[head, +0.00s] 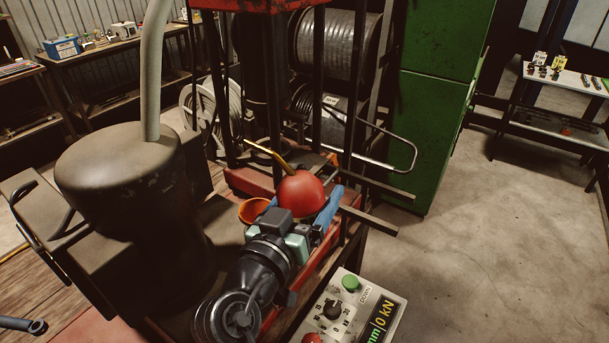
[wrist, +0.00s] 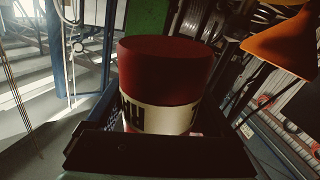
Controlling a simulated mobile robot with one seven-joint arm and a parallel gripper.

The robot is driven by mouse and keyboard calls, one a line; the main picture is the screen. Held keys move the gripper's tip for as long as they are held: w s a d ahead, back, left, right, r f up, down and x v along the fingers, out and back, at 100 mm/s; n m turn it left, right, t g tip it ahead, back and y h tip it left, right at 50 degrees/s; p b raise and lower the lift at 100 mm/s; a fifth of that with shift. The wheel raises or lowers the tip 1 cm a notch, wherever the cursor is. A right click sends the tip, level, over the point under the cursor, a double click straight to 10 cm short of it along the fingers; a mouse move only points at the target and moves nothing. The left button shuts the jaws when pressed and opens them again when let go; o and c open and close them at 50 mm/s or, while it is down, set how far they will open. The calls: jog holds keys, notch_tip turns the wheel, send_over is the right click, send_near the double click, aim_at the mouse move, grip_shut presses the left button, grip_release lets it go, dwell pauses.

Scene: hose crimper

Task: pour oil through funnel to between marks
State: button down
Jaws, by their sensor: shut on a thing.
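A red oil can (head: 300,193) with a thin brass spout (head: 268,157) pointing up and to the left is held in my gripper (head: 303,208). One blue finger shows at its right side. In the wrist view the can (wrist: 165,75) fills the middle, with a cream band bearing dark letters; its spout is not visible there. An orange funnel (head: 253,210) sits just left of the can, partly behind my wrist. Its side also shows at the upper right of the wrist view (wrist: 290,45), apart from the can. The level marks and the funnel's lower end cannot be made out.
A dark tank-like body (head: 118,180) with a thick grey hose (head: 153,70) stands at left. The red press frame (head: 265,183) and its dark posts rise behind the can. A control panel (head: 350,312) is below right. A green cabinet (head: 440,110) stands behind; the floor at right is clear.

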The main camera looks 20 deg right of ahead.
jog(key=shift+s+d+f+n+p, duration=0.35)
jog(key=shift+n+p, duration=0.35)
jog(key=shift+p, duration=0.5)
jog(key=shift+s+d+f+n+p, duration=0.2)
jog(key=shift+s+n+p, duration=0.4)
jog(key=shift+p, duration=0.6)
jog(key=shift+s+d+f+n+g+p, duration=0.1)
jog(key=shift+d+f+n+g+p, duration=0.15)
jog(key=shift+n+p, duration=0.35)
jog(key=shift+s+d+f+n+g+p, duration=0.1)
jog(key=shift+f+n+g+p, duration=0.2)
jog(key=shift+n, duration=0.6)
jog(key=shift+r+p, duration=0.2)
jog(key=shift+p, duration=0.1)
jog(key=shift+s+r+n+p, duration=0.1)
jog(key=shift+r+n+p, duration=0.35)
jog(key=shift+p, duration=0.2)
jog(key=shift+r+n+p, duration=0.75)
jog(key=shift+r+p, duration=0.1)
jog(key=shift+p, duration=0.45)
jog(key=shift+r, duration=0.15)
jog(key=shift+f+b, duration=0.6)
jog(key=shift+b, duration=0.5)
jog(key=shift+f+m+b, duration=1.05)
jog(key=shift+m+b, duration=0.15)
jog(key=shift+b, duration=1.3)
